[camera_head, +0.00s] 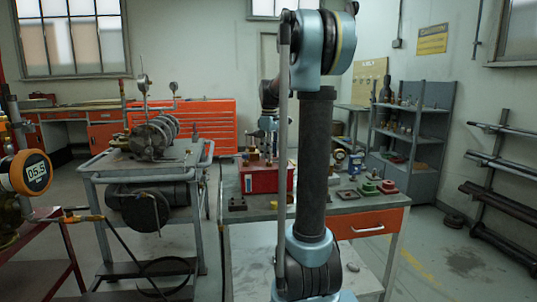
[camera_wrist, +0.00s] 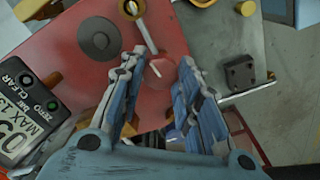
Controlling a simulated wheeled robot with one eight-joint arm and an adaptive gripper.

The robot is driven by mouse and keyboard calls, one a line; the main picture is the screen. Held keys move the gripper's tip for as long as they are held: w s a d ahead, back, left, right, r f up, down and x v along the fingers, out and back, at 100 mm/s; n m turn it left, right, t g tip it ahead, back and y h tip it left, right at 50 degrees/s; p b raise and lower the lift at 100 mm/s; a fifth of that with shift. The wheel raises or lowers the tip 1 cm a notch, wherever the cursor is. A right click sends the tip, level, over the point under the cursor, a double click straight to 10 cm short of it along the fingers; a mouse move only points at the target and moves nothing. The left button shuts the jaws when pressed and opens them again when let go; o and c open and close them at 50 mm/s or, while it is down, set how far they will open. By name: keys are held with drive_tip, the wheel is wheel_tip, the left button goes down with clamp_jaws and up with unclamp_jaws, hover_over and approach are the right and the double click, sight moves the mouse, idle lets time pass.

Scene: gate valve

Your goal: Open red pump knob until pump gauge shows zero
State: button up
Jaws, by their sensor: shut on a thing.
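The red pump (camera_head: 265,178) stands on the workbench, and its red top (camera_wrist: 60,48) fills much of the wrist view. My gripper (camera_wrist: 162,66) is over this top, with a finger on each side of a small round red knob (camera_wrist: 157,78). In the head view my arm partly hides the pump and gripper. A black digital gauge (camera_wrist: 25,115) is cut off at the left of the wrist view; its large digits are tilted and only partly visible, so I cannot read them.
A rod with a brass end (camera_wrist: 132,9) rises beside the fingers. A dark square block (camera_wrist: 238,72) lies on the grey bench to the right. A metal cart (camera_head: 97,178) stands left of the workbench (camera_head: 235,215).

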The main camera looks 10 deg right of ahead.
drive_tip(key=shift+w, duration=0.15)
drive_tip(key=o, duration=1.1)
drive_tip(key=shift+r, duration=0.1)
wheel_tip(320, 180, up, 12)
drive_tip(key=shift+f, duration=0.1)
